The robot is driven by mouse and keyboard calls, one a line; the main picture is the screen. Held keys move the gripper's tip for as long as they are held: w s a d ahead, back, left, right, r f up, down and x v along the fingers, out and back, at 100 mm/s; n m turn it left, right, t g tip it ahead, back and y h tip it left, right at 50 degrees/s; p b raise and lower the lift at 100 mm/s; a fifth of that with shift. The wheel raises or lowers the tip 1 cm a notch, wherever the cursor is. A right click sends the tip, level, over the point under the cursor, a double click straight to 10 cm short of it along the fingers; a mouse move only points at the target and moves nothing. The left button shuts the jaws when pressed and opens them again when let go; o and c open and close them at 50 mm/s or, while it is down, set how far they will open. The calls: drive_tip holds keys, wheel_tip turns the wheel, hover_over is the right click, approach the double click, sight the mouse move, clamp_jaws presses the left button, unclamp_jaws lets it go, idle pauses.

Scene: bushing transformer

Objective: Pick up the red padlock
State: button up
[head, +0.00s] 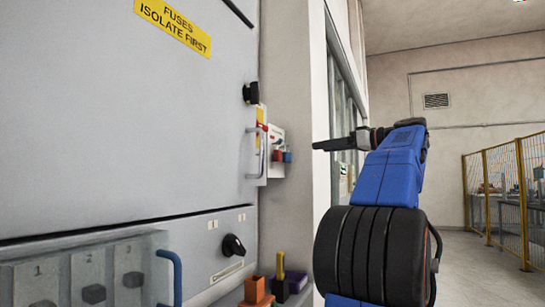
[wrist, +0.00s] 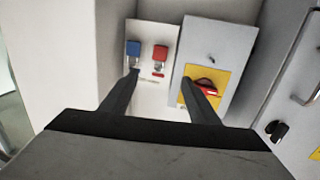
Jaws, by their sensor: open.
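The red padlock (wrist: 160,52) hangs on a white board in the wrist view, right of a blue padlock (wrist: 134,47). It also shows small in the head view (head: 277,155), beside the grey cabinet. My gripper (wrist: 160,80) is open and empty. Its two fingers are spread, with the red padlock between and beyond their tips, not touched. In the head view my gripper (head: 322,145) points left toward the padlocks, with a gap between.
A grey box with a yellow plate and red switch (wrist: 205,87) is right of the padlocks, partly behind the right finger. The head view shows a cabinet handle (head: 255,152), a black knob (head: 233,245) and an orange holder (head: 256,292) below. A yellow fence (head: 505,190) stands far right.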

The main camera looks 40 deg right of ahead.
sight(280, 153)
drive_tip(key=x, duration=1.7)
drive_tip(key=shift+w, duration=0.15)
drive_tip(key=shift+c, duration=0.4)
drive_tip(key=c, duration=1.2)
